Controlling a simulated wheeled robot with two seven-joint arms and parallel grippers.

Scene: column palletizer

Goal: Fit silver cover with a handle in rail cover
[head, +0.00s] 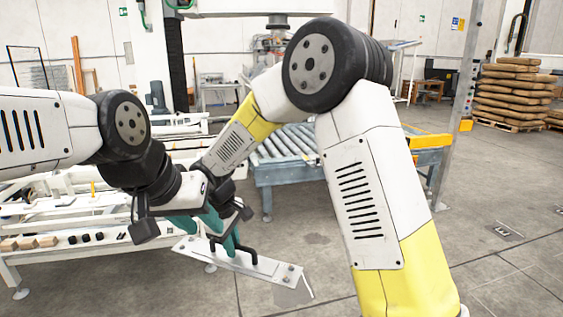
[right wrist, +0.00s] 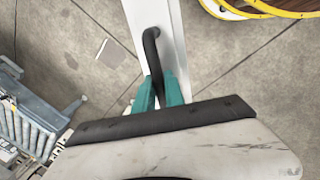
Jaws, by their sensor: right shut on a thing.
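The silver cover (head: 268,266) is a long flat plate with small knobs near its right end and a raised black handle (head: 247,248). It is held in the air, slightly tilted, low in the head view. My right gripper (head: 230,240) has teal fingers and is shut on the handle. In the right wrist view the handle (right wrist: 152,50) runs up from between the teal fingers, over the pale plate (right wrist: 174,40). My left gripper (head: 186,224) is just left of the right one; its fingers are partly hidden and its opening is unclear. I cannot pick out the rail cover for certain.
A white frame bench (head: 45,256) with small brown blocks and black parts on it stands at left. A blue roller conveyor (head: 290,170) stands behind my right arm. Stacked brown sacks (head: 515,95) are at far right. The floor at lower right is clear.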

